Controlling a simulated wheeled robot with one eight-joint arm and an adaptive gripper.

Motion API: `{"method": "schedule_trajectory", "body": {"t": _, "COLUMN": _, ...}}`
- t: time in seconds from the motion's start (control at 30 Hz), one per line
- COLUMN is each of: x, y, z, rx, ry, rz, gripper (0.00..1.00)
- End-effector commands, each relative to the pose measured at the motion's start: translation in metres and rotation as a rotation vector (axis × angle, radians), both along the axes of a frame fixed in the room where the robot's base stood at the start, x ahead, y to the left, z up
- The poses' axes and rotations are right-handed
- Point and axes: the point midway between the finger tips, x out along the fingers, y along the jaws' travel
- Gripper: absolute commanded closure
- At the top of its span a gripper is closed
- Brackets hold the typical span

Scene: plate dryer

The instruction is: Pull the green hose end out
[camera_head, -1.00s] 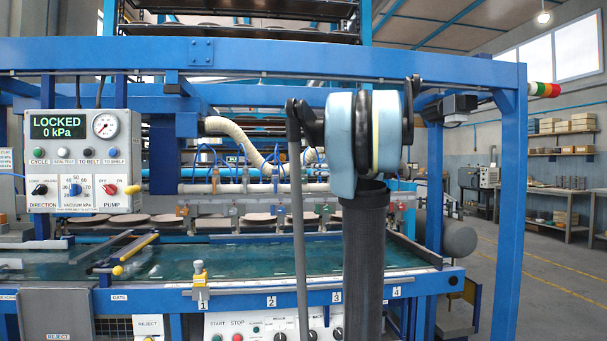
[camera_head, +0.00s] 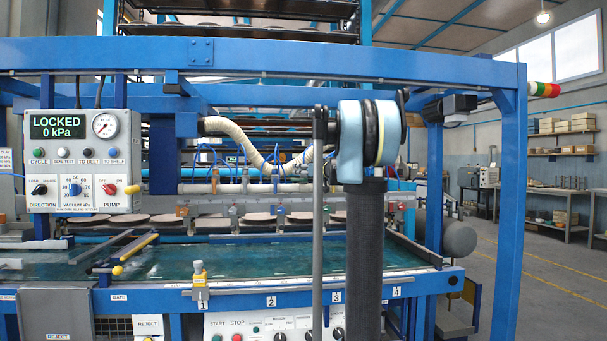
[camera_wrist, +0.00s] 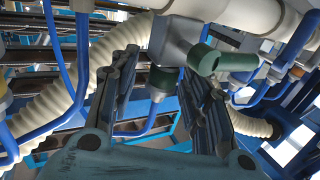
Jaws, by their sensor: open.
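In the wrist view my gripper (camera_wrist: 165,82) is open, with a dark finger on each side. A grey fitting (camera_wrist: 172,40) sits on the big white pipe, just past the fingertips. A dark green collar (camera_wrist: 163,78) points down below it, in the gap between the fingers, with a blue tube beneath. A second dark green cylinder (camera_wrist: 207,60) sticks out sideways, above the right finger. I cannot tell which of the two is the hose end, nor whether a finger touches either. In the head view my arm hides the gripper.
A ribbed cream hose (camera_wrist: 75,88) runs beside the left finger, and blue tubes (camera_wrist: 62,60) hang around. The white pipe (camera_wrist: 235,14) crosses the top. The control panel (camera_head: 84,160) reads LOCKED, 0 kPa. A blue frame beam (camera_head: 280,58) spans in front.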

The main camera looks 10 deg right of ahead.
Motion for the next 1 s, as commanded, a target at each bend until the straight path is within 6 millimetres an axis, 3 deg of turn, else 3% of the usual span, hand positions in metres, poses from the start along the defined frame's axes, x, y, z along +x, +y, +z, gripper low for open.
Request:
{"method": "schedule_trajectory", "body": {"t": 0.2, "x": 0.0, "y": 0.0, "z": 0.0, "rx": 0.0, "ry": 0.0, "rz": 0.0, "gripper": 0.57}}
{"method": "schedule_trajectory", "body": {"t": 0.4, "x": 0.0, "y": 0.0, "z": 0.0, "rx": 0.0, "ry": 0.0, "rz": 0.0, "gripper": 1.0}}
{"method": "schedule_trajectory", "body": {"t": 0.6, "x": 0.0, "y": 0.0, "z": 0.002, "rx": 0.0, "ry": 0.0, "rz": -0.001, "gripper": 1.0}}
{"method": "schedule_trajectory", "body": {"t": 0.83, "x": 0.0, "y": -0.001, "z": 0.022, "rx": 0.0, "ry": 0.0, "rz": -0.001, "gripper": 1.0}}
{"method": "schedule_trajectory", "body": {"t": 1.0, "x": 0.0, "y": -0.001, "z": 0.025, "rx": 0.001, "ry": 0.0, "rz": -0.002, "gripper": 1.0}}
